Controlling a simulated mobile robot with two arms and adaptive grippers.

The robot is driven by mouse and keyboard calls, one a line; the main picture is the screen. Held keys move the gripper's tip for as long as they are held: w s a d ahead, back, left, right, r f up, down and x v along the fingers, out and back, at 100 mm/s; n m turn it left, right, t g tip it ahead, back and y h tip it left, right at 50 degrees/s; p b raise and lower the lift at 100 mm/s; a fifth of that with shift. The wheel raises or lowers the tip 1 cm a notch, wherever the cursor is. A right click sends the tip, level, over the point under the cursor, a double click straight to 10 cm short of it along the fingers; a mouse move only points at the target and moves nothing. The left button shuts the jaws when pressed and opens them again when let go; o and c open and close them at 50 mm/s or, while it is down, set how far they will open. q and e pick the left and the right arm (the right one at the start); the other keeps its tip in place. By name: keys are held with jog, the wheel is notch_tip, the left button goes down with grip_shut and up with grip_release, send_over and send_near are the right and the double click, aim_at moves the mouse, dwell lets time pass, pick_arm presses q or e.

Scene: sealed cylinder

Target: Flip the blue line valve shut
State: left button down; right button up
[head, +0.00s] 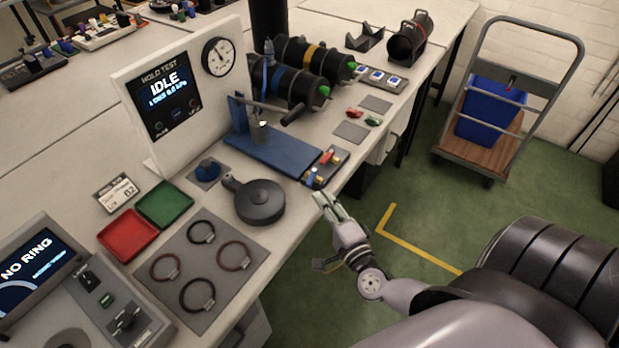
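A small valve block (331,160) sits at the front end of the blue fixture base (272,148), near the table's front edge. It carries small coloured handles, red and yellow ones and a blue one (312,176) at its near end. Whether the blue handle is turned open or shut is too small to tell. My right gripper (325,197) is just past the table's front edge, close below and right of the blue handle and apart from it. It seems to hold nothing; its finger gap is unclear. My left gripper is not in view.
A black round device (259,201), a mat with several rings (222,262), and red (128,236) and green (165,204) trays lie left. A test panel (170,95) reads IDLE. A trolley (462,138) stands right on open floor.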

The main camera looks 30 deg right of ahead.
aim_at(310, 179)
jog(key=w, duration=0.5)
jog(key=w+d, duration=0.1)
jog(key=w, duration=0.2)
jog(key=shift+p, duration=0.3)
jog(key=shift+c, duration=0.2)
grip_shut()
